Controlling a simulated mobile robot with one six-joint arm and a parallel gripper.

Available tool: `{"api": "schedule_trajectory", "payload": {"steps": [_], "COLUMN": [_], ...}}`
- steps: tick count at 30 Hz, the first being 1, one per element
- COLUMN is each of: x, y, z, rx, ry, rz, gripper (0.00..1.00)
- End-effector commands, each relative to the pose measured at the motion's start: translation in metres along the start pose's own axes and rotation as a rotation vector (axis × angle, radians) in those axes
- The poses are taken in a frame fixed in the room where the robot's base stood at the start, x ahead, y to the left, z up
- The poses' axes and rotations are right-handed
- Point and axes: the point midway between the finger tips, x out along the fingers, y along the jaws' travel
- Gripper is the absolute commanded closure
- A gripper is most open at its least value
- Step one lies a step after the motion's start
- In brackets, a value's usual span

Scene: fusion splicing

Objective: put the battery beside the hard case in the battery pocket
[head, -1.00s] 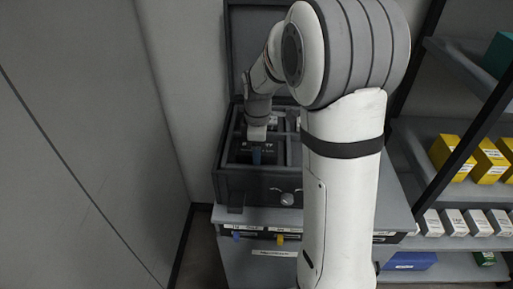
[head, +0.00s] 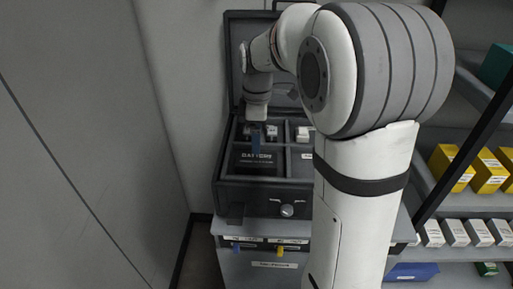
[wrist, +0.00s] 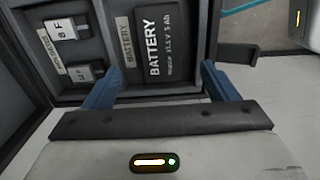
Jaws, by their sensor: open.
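The battery (head: 255,163) is a dark block with white "BATTERY" lettering. It lies in the front left compartment of the open hard case (head: 262,194), and this compartment is the battery pocket. In the wrist view the battery (wrist: 163,38) sits within the pocket walls, next to a "BATTERY" label strip (wrist: 126,42). My gripper (head: 256,146) has blue fingers and is above the battery. In the wrist view my gripper (wrist: 161,68) is open and empty, its fingertips spread to either side of the battery's lower end and apart from it.
Other compartments hold small pale-topped items (wrist: 60,29). The case stands on a grey cabinet (head: 270,262), its lid raised at the back. A shelf rack with yellow boxes (head: 488,172) stands at the right. A grey wall panel (head: 80,150) fills the left.

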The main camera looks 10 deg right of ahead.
Motion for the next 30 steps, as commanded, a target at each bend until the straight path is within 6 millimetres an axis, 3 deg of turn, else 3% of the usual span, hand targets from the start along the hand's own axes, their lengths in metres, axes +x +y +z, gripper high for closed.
{"api": "schedule_trajectory", "payload": {"steps": [7, 10, 15, 21, 25, 30], "x": [-0.025, -0.030, -0.033, -0.016, -0.001, 0.009], "y": [-0.003, -0.017, -0.074, -0.148, -0.181, -0.201], "z": [0.001, 0.005, 0.024, 0.049, 0.059, 0.065], "rx": [0.014, 0.094, 0.422, 0.876, 1.092, 1.230], "ry": [0.001, 0.006, 0.041, 0.117, 0.164, 0.196], "rz": [0.003, 0.018, 0.073, 0.128, 0.143, 0.149], "gripper": [0.20, 0.20, 0.20, 0.20, 0.20, 0.20]}}
